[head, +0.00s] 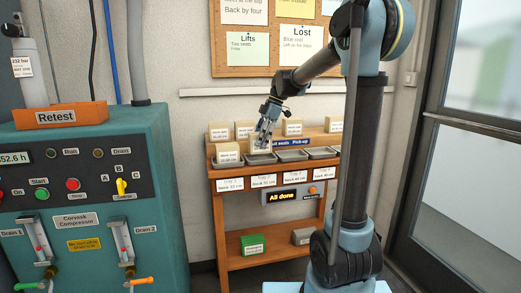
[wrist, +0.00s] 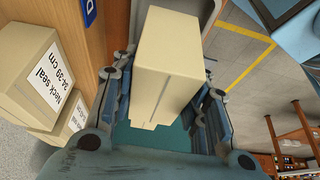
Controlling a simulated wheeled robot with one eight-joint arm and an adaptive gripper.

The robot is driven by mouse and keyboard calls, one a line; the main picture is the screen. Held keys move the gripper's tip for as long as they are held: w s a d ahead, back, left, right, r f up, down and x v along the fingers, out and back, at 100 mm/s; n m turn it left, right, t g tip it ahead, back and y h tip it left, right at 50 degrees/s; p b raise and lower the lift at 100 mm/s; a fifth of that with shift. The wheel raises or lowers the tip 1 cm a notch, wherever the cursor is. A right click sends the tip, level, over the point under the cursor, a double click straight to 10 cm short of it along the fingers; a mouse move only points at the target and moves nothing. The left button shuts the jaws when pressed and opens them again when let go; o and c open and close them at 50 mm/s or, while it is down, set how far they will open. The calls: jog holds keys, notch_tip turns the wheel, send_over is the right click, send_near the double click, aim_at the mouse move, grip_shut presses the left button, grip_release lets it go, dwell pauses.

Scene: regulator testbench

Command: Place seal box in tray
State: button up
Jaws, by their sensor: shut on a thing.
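My gripper (head: 264,138) is over the left part of the wooden shelf in the head view. In the wrist view its fingers (wrist: 165,110) are shut on a plain beige seal box (wrist: 168,58), one finger on each side. Two more dark trays (head: 290,156) (head: 322,152) stand to the right, with printed labels below on the shelf front.
Labelled boxes (wrist: 40,85) are close beside my gripper in the wrist view. A green box (head: 252,244) is on the lower shelf (head: 275,258). A compressor (head: 85,200) stands left.

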jog(key=shift+f, duration=1.85)
jog(key=o, duration=1.1)
jog(key=shift+s, duration=0.1)
jog(key=v, duration=1.2)
jog(key=s+d+f+m+t+h, duration=0.1)
jog(key=s+d+f+m, duration=0.45)
jog(key=s, duration=0.45)
jog(key=s+d+f+m+t+h, duration=0.1)
jog(key=s+d+f+m, duration=0.45)
jog(key=s, duration=0.35)
jog(key=s+d+f+m+h, duration=0.1)
jog(key=s+d+f+m, duration=0.2)
jog(key=s+f+m, duration=0.2)
jog(key=s+d+f+m+t+h, duration=0.1)
jog(key=s+d+f+m, duration=0.1)
jog(key=s+f+m, duration=0.3)
jog(key=s+f, duration=0.4)
jog(key=f, duration=0.2)
jog(key=shift+d+f, duration=0.25)
jog(key=shift+d, duration=0.15)
